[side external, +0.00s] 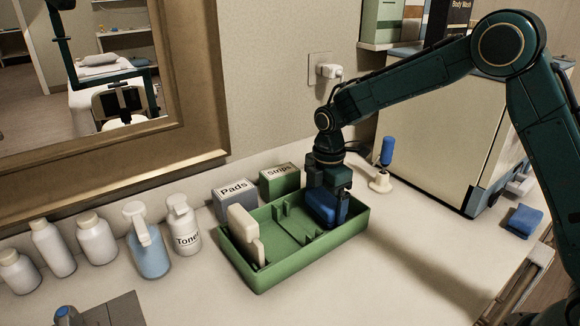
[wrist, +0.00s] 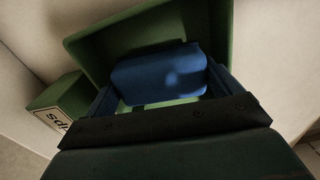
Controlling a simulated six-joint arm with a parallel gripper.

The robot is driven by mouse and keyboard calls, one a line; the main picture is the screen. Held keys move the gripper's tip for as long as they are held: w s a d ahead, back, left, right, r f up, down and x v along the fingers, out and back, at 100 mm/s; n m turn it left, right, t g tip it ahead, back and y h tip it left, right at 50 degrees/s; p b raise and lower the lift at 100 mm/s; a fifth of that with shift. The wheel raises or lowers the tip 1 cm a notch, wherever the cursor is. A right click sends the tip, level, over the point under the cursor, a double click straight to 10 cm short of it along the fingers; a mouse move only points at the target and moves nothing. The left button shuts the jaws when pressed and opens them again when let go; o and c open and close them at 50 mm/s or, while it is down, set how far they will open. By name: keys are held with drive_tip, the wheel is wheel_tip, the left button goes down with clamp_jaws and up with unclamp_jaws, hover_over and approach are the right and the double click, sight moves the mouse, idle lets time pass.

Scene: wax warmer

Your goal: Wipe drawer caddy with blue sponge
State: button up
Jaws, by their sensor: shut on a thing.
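The green drawer caddy (side external: 258,278) sits on the counter in the side view, open at the top with low dividers inside. My gripper (side external: 328,200) is over the right end of the caddy, pointing down. It is shut on a blue sponge (side external: 322,207), held inside the caddy's walls at the right end. In the wrist view the blue sponge (wrist: 160,74) lies between the fingers, with the green caddy (wrist: 90,45) around it. Whether the sponge touches the caddy floor is hidden.
A cream block-like item (side external: 243,232) stands in the caddy's left end. A grey Pads box (side external: 235,200) and green Strips box (side external: 279,182) stand behind. Several bottles (side external: 146,255) line the left. A blue-handled tool (side external: 386,155) and another blue cloth-like pad (side external: 524,221) are to the right.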

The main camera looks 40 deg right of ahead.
drive_tip(key=shift+a, duration=0.1)
drive_tip(key=shift+a, duration=2.15)
drive_tip(key=shift+s+f, duration=0.1)
drive_tip(key=shift+f, duration=0.45)
idle(0.4)
drive_tip(key=shift+d, duration=0.1)
drive_tip(key=shift+d, duration=2.1)
drive_tip(key=shift+f, duration=0.4)
drive_tip(key=shift+d, duration=0.15)
drive_tip(key=shift+d, duration=2.15)
